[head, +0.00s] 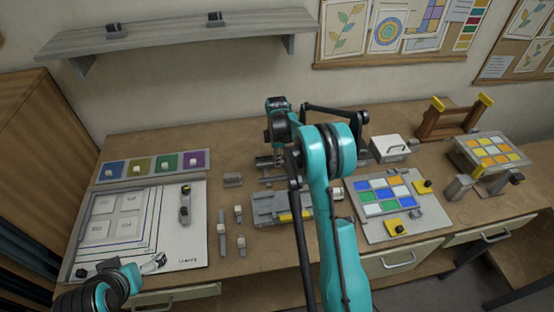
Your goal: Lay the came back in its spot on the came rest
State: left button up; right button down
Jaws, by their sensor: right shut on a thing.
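My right gripper (279,161) points down at the back middle of the bench, partly behind my own arm. It is shut on a thin dark grey piece, probably the came (264,161), which shows to the left of the jaws. A low grey support, probably the came rest (270,181), lies just in front of it. I cannot tell whether the came touches the rest; the arm hides their right side. My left gripper (155,264) is low at the left, over the front edge of the white pattern sheet; its jaw opening is unclear.
Left are the white pattern sheet (170,240) and a colour tray (114,171). A grey fixture with a yellow strip (292,215) stands mid-bench. Right are a panel of coloured glass (383,196), a white box (388,149) and a wooden stand (445,122).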

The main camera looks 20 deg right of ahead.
jog(key=shift+f+b, duration=0.4)
jog(key=shift+b, duration=0.05)
dwell(0.6)
jog(key=shift+f+b, duration=0.65)
jog(key=shift+f, duration=0.15)
jog(key=c, duration=1.4)
grip_release()
jog(key=shift+c, duration=0.2)
jog(key=shift+r, duration=0.15)
jog(key=shift+r+p, duration=1.9)
jog(key=shift+r, duration=1.55)
jog(key=shift+f, duration=0.1)
